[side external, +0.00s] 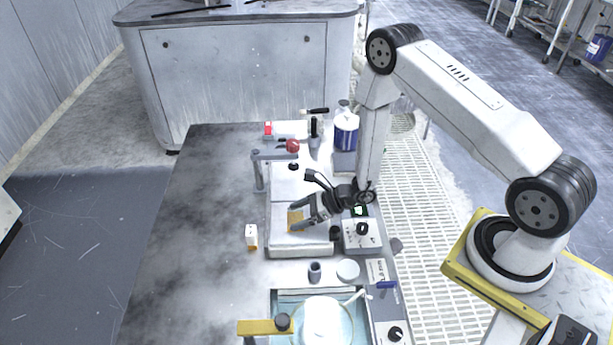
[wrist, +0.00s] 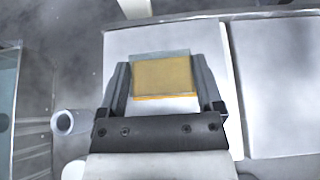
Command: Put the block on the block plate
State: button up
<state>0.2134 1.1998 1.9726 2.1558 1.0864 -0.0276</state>
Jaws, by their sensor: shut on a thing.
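The yellow-orange block (wrist: 165,76) has a grey edge and sits between the fingers of my gripper (wrist: 161,85) in the wrist view. In the side view the block (side external: 294,218) shows at the fingertips of my gripper (side external: 299,217), which is shut on it. The block is over the near white plate (side external: 301,243) of the low bench unit; this plate (wrist: 123,48) also shows below the gripper in the wrist view. I cannot tell whether the block touches it, or which plate is the block plate. A second white plate (side external: 291,184) lies behind it.
A small white container with an orange base (side external: 252,236) stands left of the near plate. A grey post with an arm (side external: 258,170) rises at the far plate. The left tabletop is clear.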

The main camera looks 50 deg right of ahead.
jog(key=shift+f, duration=0.15)
jog(key=o, duration=1.1)
jog(key=shift+s+d+r, duration=0.1)
jog(key=shift+d+r, duration=0.1)
jog(key=shift+r, duration=0.1)
jog(key=v, duration=1.1)
jog(key=shift+s+d, duration=0.1)
jog(key=shift+s, duration=0.1)
